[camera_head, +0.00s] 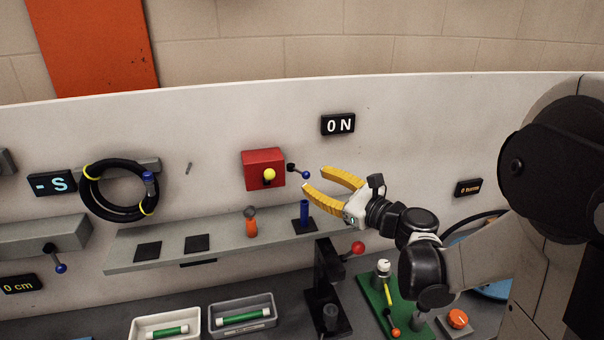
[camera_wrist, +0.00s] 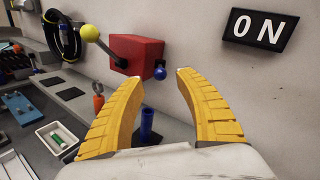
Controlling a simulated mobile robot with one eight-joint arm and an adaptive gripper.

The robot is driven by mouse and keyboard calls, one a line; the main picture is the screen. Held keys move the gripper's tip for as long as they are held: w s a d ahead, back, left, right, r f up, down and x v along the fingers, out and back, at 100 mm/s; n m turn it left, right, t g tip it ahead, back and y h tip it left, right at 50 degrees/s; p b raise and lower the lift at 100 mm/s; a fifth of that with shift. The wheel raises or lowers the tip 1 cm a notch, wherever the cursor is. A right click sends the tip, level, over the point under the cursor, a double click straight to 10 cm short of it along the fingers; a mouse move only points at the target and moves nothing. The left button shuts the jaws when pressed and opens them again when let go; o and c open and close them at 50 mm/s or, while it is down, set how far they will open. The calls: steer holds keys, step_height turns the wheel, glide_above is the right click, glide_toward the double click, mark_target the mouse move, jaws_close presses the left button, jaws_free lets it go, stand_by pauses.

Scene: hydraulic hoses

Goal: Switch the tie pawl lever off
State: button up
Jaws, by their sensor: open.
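A red box (camera_head: 257,162) is fixed to the pale wall panel. A yellow-knobbed lever (camera_head: 269,174) sticks out of its front. A short dark lever with a blue knob (camera_head: 306,175) is at its right side. The pictures do not name which is the tie pawl lever. My gripper (camera_head: 313,179) is open, its yellow fingers pointing at the blue knob from the right. In the wrist view, the blue knob (camera_wrist: 160,74) shows in the gap between the fingertips (camera_wrist: 158,78). I cannot tell whether it lies between them in depth. Nothing is held.
An ON sign (camera_head: 338,124) hangs above my gripper. A grey shelf (camera_head: 170,255) runs below, with a blue post (camera_head: 304,213) and an orange-handled item (camera_head: 251,224) on it. A coiled black hose (camera_head: 85,195) hangs at left. The wall around the red box is mostly clear.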

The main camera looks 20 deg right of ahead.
mark_target(309, 177)
steer(key=x, duration=0.5)
steer(key=shift+w, duration=0.15)
steer(key=shift+a, duration=0.1)
jaws_close()
